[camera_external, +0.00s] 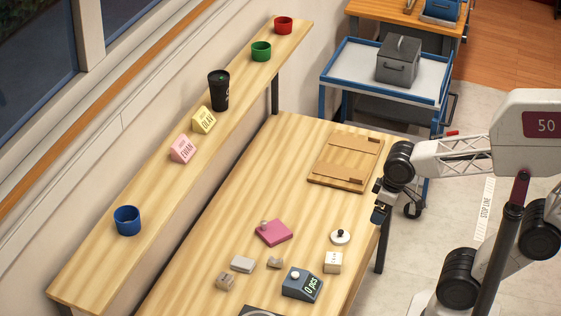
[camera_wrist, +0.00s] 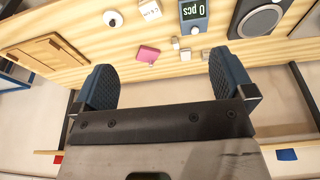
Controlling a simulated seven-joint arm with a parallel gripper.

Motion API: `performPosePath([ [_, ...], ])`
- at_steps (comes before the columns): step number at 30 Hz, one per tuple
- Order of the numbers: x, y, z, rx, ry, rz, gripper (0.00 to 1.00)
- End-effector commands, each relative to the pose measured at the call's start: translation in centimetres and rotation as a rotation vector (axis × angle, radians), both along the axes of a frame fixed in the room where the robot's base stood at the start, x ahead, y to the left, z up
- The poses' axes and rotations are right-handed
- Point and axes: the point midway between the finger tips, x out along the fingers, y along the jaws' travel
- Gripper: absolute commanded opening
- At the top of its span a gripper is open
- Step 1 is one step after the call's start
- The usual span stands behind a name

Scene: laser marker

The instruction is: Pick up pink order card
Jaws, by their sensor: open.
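A pink wedge-shaped card with dark lettering (camera_external: 183,149) stands on the long wooden shelf, beside a similar yellow card (camera_external: 204,120). I cannot make out the pink card in the wrist view. My gripper (camera_external: 379,204) is far to the right of it, by the right edge of the lower table. In the wrist view my gripper (camera_wrist: 164,78) has its two blue fingers wide apart with nothing between them. A flat pink block (camera_external: 273,232) lies on the table, with a small light piece at its edge; it also shows in the wrist view (camera_wrist: 148,54).
The shelf also holds a black cup (camera_external: 219,90) and blue (camera_external: 127,220), green (camera_external: 261,51) and red (camera_external: 283,25) cups. A wooden board (camera_external: 345,160), a grey counter (camera_external: 302,283) and several small blocks sit on the table. A cart (camera_external: 345,64) stands behind.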

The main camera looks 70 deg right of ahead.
Motion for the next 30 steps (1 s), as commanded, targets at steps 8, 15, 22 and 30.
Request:
performPosePath([
  [8,0.0,0.0,0.0,0.000,0.000,0.000,1.00],
  [15,0.0,0.0,0.0,0.000,0.000,0.000,1.00],
  [22,1.1,0.5,0.5,0.018,-0.020,0.017,1.00],
  [30,6.7,2.7,2.9,0.097,-0.134,0.093,1.00],
])
